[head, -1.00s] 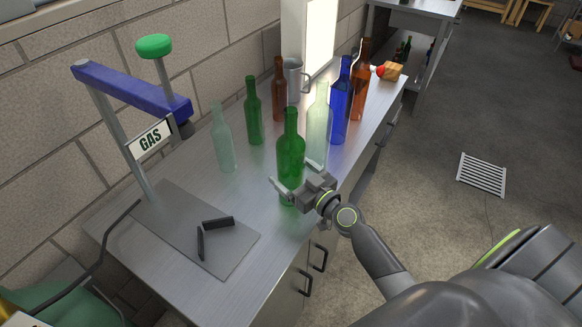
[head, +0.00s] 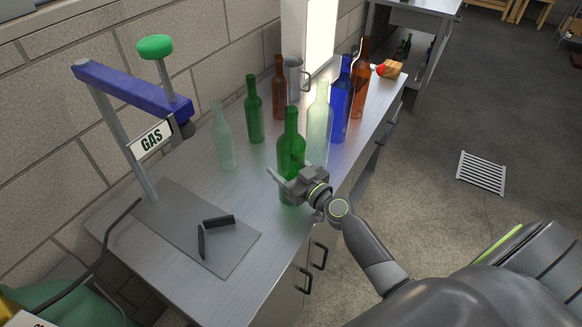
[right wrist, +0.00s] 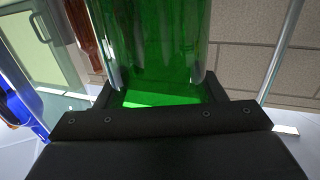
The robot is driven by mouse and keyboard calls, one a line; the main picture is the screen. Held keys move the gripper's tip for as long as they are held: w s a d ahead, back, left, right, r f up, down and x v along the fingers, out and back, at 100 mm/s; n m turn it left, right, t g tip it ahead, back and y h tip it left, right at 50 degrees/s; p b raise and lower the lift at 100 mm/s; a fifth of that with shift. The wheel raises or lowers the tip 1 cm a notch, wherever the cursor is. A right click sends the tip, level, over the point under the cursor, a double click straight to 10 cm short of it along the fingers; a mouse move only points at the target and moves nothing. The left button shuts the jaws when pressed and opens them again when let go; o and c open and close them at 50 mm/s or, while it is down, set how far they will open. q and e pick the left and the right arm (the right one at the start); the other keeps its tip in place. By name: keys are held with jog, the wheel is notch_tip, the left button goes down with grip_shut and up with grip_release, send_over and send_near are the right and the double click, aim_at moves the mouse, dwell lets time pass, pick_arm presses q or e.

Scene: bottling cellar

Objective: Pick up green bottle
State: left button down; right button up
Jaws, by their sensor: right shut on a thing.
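The near green bottle (head: 291,150) stands upright on the metal bench in the head view. My right gripper (head: 285,181) is around its lower body, shut on it. In the right wrist view the green bottle (right wrist: 157,45) fills the space between the fingers, and its lower end is hidden by the gripper. A second green bottle (head: 253,110) stands farther back on the bench, apart from my gripper. My left gripper is not in view.
A pale bottle (head: 319,125), a blue bottle (head: 341,100) and brown bottles stand close behind. A clear pale green bottle (head: 223,140) is to the left. A capping stand (head: 205,245) with a GAS sign occupies the bench's left. Bare bench lies in front.

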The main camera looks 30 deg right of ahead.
aim_at(286, 138)
jog(key=shift+r+p, duration=3.4)
jog(key=shift+r, duration=1.7)
